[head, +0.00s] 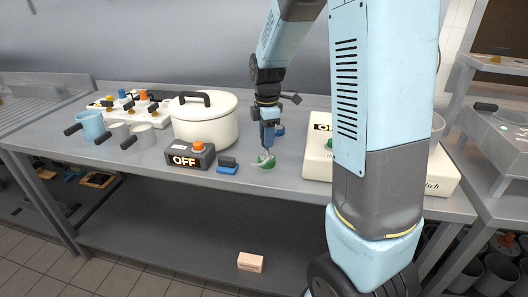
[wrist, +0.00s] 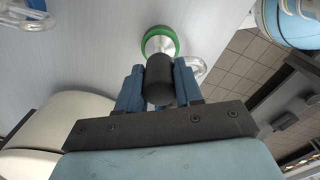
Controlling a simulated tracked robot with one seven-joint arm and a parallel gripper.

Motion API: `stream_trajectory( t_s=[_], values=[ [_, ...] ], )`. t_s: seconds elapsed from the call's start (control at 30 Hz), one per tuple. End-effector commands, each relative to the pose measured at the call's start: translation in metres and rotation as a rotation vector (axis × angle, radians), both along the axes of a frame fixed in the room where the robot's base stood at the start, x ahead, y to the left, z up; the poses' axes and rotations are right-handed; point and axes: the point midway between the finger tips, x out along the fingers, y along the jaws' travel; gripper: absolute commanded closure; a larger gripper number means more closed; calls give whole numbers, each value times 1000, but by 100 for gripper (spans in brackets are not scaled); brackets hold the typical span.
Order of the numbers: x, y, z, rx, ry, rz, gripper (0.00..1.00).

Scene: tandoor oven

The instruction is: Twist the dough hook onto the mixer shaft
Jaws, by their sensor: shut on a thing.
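My gripper (head: 267,147) points down above the table and is shut on the dough hook. In the wrist view, the hook's black cylindrical grip (wrist: 160,80) sits between the blue fingers. A green ring and a silvery curved part lie beyond the grip. In the head view, the green and silver part of the hook (head: 265,161) shows just below the fingers, close to the tabletop; I cannot tell whether it touches. I see no bare mixer shaft.
A cream pot (head: 203,128) stands left of my gripper. In front are a dark box reading OFF (head: 190,156) and a blue block (head: 228,167). A blue part with a silvery loop (wrist: 32,18) lies behind. Mugs (head: 92,125) stand at left. The front tabletop (head: 262,187) is clear.

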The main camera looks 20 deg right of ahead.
Motion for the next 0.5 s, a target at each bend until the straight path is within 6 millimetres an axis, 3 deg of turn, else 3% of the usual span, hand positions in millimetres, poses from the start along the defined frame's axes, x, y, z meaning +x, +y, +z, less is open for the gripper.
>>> stream_trajectory(
  t_s=[0.5],
  values=[
    [1, 0, 19, 0, -2, 1, 100]
  ],
)
